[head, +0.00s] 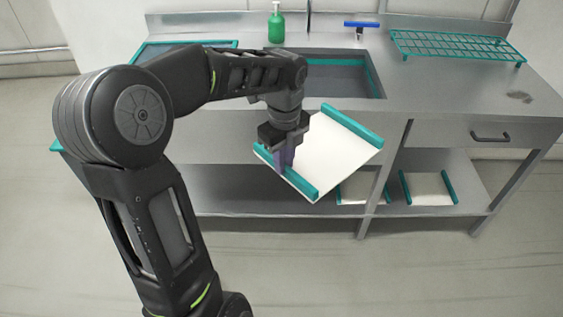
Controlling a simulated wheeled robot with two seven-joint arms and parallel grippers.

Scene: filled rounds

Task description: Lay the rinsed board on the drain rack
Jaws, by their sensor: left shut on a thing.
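A white board (330,150) with a teal bar along each of two opposite edges hangs in front of the steel counter. My left gripper (284,160) is shut on the board at its near-left teal bar and holds it clear of the counter, tilted. The fingertips are partly hidden against the bar. The drain rack (455,46), a teal wire grid, stands on the counter at the back right. Nothing lies on it. My right gripper is not in view.
A sink (335,85) is set in the counter (440,95). A drawer handle (490,136) sticks out at the right. Similar boards (428,188) lie on the lower shelf.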

